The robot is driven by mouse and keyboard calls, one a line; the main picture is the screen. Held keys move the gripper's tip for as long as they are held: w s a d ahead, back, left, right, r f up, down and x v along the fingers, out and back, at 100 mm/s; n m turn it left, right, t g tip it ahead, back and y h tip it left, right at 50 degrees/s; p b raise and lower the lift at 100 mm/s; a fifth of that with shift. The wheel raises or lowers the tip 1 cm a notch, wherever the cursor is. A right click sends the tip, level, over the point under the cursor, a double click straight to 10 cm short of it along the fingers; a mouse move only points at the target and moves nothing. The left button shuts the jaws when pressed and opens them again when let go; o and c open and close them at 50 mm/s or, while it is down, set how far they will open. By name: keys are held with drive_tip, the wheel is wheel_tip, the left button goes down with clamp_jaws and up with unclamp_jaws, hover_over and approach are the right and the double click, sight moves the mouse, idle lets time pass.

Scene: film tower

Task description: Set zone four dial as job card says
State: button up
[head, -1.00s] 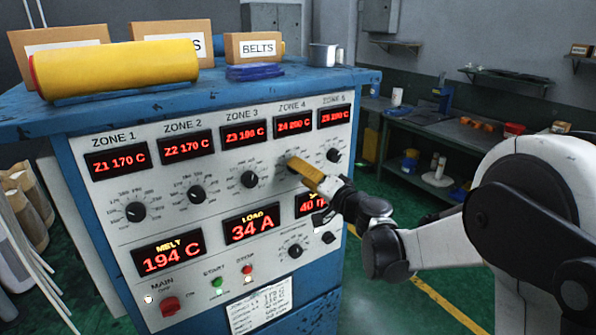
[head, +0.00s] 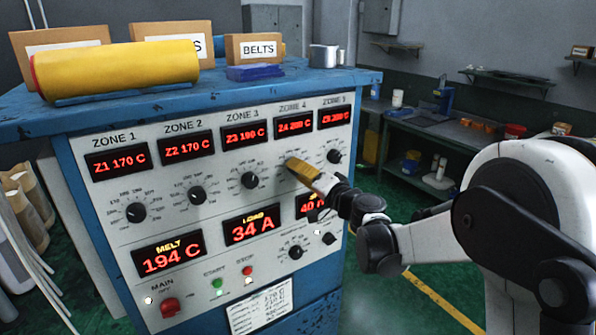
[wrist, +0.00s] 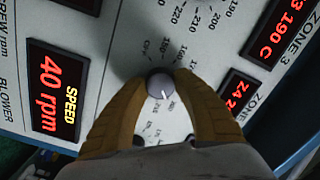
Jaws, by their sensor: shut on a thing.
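My gripper (head: 292,164) reaches from the right to the zone 4 dial on the white control panel (head: 215,225). In the wrist view my gripper's tan fingers (wrist: 160,82) are shut on the grey knob of the zone 4 dial (wrist: 158,87), one on each side. Its pale pointer mark faces lower right in that view; the fingers hide part of the printed scale. In the head view the fingers cover the dial. The zone 4 display (head: 294,123) seems to read 200 C. The job card (head: 261,308) is low on the panel, too small to read.
Dials for zone 3 (head: 250,180) and zone 5 (head: 334,156) sit close on either side. The speed display (head: 310,205) is just below my fingers. A yellow roll (head: 115,68) and boxes stand on the blue cabinet top (head: 300,85). A workbench (head: 450,135) stands behind right.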

drive_tip(key=shift+m+b, duration=0.8)
drive_tip(key=shift+m, duration=2)
drive_tip(key=o, duration=1.2)
drive_tip(key=v, duration=1.2)
drive_tip(key=shift+f, duration=0.2)
